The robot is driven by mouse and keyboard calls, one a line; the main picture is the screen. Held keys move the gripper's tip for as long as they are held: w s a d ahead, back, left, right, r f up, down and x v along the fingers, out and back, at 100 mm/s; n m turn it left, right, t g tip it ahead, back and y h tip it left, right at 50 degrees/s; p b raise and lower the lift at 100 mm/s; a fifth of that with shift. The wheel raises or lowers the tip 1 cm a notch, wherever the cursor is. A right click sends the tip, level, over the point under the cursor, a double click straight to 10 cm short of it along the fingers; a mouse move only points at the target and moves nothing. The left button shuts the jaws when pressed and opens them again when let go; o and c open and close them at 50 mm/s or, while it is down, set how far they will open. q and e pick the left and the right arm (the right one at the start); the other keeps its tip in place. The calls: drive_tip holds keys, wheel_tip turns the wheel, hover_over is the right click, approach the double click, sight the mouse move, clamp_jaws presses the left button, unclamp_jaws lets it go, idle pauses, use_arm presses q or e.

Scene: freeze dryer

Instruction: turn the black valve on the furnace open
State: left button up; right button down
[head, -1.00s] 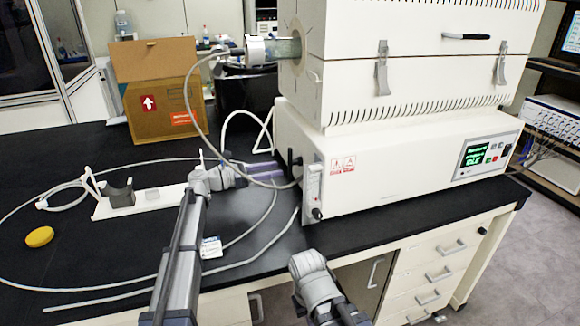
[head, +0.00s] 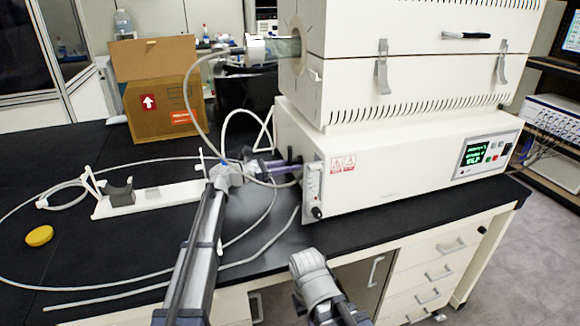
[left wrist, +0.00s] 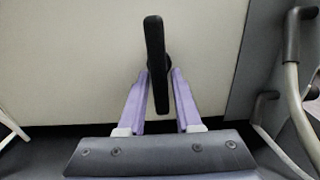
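The white furnace (head: 400,165) stands on the black bench. Its black valve (head: 291,161) sticks out of the left side of its base, partly hidden by my gripper. In the left wrist view the valve handle (left wrist: 155,40) is a black bar, upright in the picture, against the pale furnace side. My left gripper (head: 281,166) has purple fingers pointing at that side. In the left wrist view the fingers (left wrist: 160,72) stand on either side of the handle's lower part, with gaps showing, so they look open around it.
A grey hose (head: 270,205) and white tubing (head: 233,115) run close to my left gripper. A white stand (head: 165,198), a yellow cap (head: 39,236) and a cardboard box (head: 160,110) are on the bench to the left. The bench front edge is near my arms.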

use_arm(q)
clamp_jaws()
idle(0.4)
drive_tip(key=m, duration=0.4)
drive_tip(key=shift+w+a+r, duration=0.1)
drive_tip(key=shift+w, duration=0.2)
drive_tip(key=m, duration=0.4)
drive_tip(key=m+p, duration=0.1)
drive_tip(key=m, duration=0.4)
drive_tip(key=r+m, duration=0.1)
drive_tip(key=m, duration=0.3)
drive_tip(key=shift+w+a+m, duration=0.1)
drive_tip(key=shift+w+m, duration=0.2)
drive_tip(key=shift+m, duration=0.1)
